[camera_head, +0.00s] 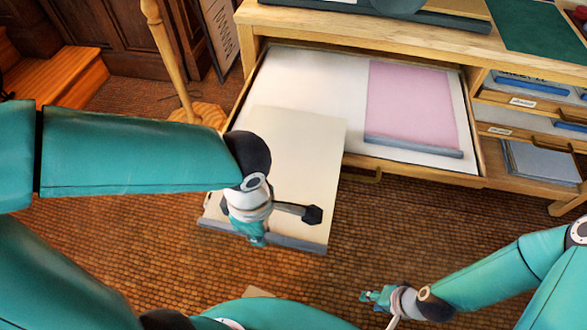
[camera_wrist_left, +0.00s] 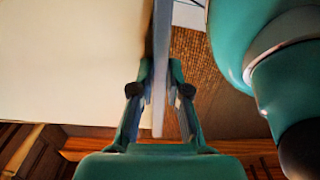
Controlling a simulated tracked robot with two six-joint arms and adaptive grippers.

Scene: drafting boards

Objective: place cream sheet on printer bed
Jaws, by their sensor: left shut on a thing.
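The cream sheet (camera_head: 297,150) has a grey strip (camera_head: 300,242) along its near edge. My left gripper (camera_head: 257,238) is shut on that strip and holds the sheet in front of the open drawer, its far part overlapping the drawer's front left in the picture. In the left wrist view the fingers (camera_wrist_left: 160,105) pinch the grey strip, with the cream surface (camera_wrist_left: 70,60) to the left. My right gripper (camera_head: 376,296) is low at the right, away from the sheet; its fingers are too small to tell. I cannot clearly identify the printer bed.
The wooden drawer (camera_head: 470,120) stands open, with a pink sheet (camera_head: 412,105) in its right part. A dark machine-like object (camera_head: 400,6) is cut off above the cabinet top (camera_head: 400,38). A green board (camera_head: 540,25) lies at right. A wooden stand (camera_head: 165,50) is left.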

